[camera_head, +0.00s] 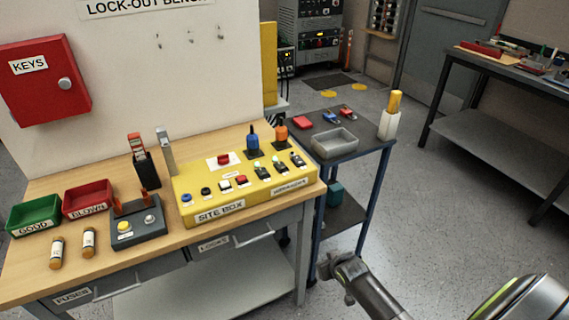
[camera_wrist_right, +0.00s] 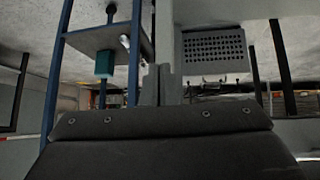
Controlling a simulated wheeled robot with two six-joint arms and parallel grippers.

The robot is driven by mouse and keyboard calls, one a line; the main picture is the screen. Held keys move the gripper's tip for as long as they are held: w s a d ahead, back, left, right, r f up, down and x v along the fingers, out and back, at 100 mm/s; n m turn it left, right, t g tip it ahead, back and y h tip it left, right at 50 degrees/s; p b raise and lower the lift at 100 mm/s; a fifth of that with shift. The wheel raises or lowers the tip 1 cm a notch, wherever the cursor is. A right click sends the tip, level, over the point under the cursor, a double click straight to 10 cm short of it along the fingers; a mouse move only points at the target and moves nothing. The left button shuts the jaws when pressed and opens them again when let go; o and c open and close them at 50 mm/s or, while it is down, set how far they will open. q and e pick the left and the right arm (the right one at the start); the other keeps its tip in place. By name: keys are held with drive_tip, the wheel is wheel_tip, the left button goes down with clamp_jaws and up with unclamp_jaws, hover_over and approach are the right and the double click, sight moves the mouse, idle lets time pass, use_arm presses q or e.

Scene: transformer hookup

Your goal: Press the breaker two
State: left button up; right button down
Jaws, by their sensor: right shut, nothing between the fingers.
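The yellow site box (camera_head: 213,207) sits on the wooden bench, with buttons and switches on its sloped top. Near its right end is a row of black switches: one at left (camera_head: 262,170), a middle one (camera_head: 279,166) and one at right (camera_head: 297,159). The label below them is too small to read surely, and I cannot tell which is breaker two. My right gripper (camera_head: 335,268) is low in front of the bench's right end, beside the cart and well apart from the box. It is shut and empty in the right wrist view (camera_wrist_right: 160,85). My left gripper is out of view.
The bench (camera_head: 165,245) also holds a green bin (camera_head: 35,215), a red bin (camera_head: 88,199), two fuses and a grey tester (camera_head: 138,233). A blue-framed cart (camera_head: 370,150) with a grey tray stands at the bench's right. The floor to the right is clear.

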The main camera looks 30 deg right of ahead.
drive_tip(key=w+a+r+t, duration=0.2)
drive_tip(key=w+r, duration=0.1)
drive_tip(key=r, duration=0.8)
drive_tip(key=w+a+r+n+t+y+p, duration=0.1)
drive_tip(key=w+a+r, duration=0.1)
drive_tip(key=r, duration=1)
drive_tip(key=w+a+r+t, duration=0.1)
drive_tip(key=w+r, duration=0.3)
drive_tip(key=r, duration=0.8)
drive_tip(key=shift+w+a+t+y+p, duration=0.3)
drive_tip(key=shift+a+t+y, duration=0.1)
drive_tip(key=shift+t, duration=0.4)
drive_tip(key=shift+r, duration=0.1)
hover_over(285, 175)
wheel_tip(285, 175, down, 3)
drive_tip(key=shift+w+f+p, duration=0.15)
drive_tip(key=shift+f+p, duration=0.05)
drive_tip(key=shift+p, duration=0.25)
wheel_tip(285, 175, down, 3)
drive_tip(key=shift+f+p, duration=0.1)
drive_tip(key=shift+p, duration=0.2)
drive_tip(key=shift+f, duration=0.5)
